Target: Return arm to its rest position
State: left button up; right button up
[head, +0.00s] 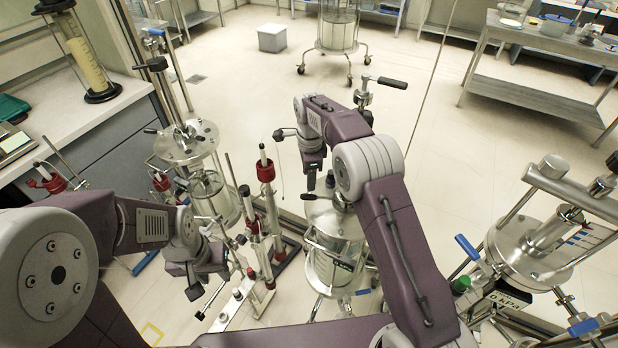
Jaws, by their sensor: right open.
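My right arm rises from the bottom centre, bends at a grey elbow and reaches back to its gripper (311,181), which points down above the steel-lidded glass vessel (338,222). The right gripper is open, and I see nothing held in it. Its far finger is partly hidden. My left arm comes in from the left edge, and its gripper (207,284) hangs low, left of the red-clamped glass columns (266,190). Its dark fingertips show, but their gap is unclear. I cannot tell whether it touches the equipment below.
A second steel-lidded vessel (188,143) stands behind my left gripper. A steel apparatus (535,250) stands at the right. A counter (95,125) with a yellowish column (85,62) runs along the left. A steel bench (545,45) is at the back right. Open floor lies beyond.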

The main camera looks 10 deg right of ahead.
jog(key=shift+d+r, duration=0.1)
jog(key=shift+d, duration=0.1)
notch_tip(320, 180, up, 5)
jog(key=w+d+t, duration=0.1)
jog(key=d, duration=0.1)
jog(key=s+d+r, duration=0.4)
jog(key=s+d, duration=0.1)
jog(key=s, duration=0.3)
jog(key=s+d+f+n, duration=0.1)
jog(key=s+f+n, duration=0.4)
jog(key=s+n, duration=0.3)
jog(key=s+d+f+n, duration=0.2)
jog(key=s+f+n, duration=0.3)
jog(key=s+n, duration=0.4)
jog(key=s, duration=0.3)
jog(key=shift+d+g, duration=0.2)
jog(key=shift+g, duration=0.1)
jog(key=shift+s, duration=0.2)
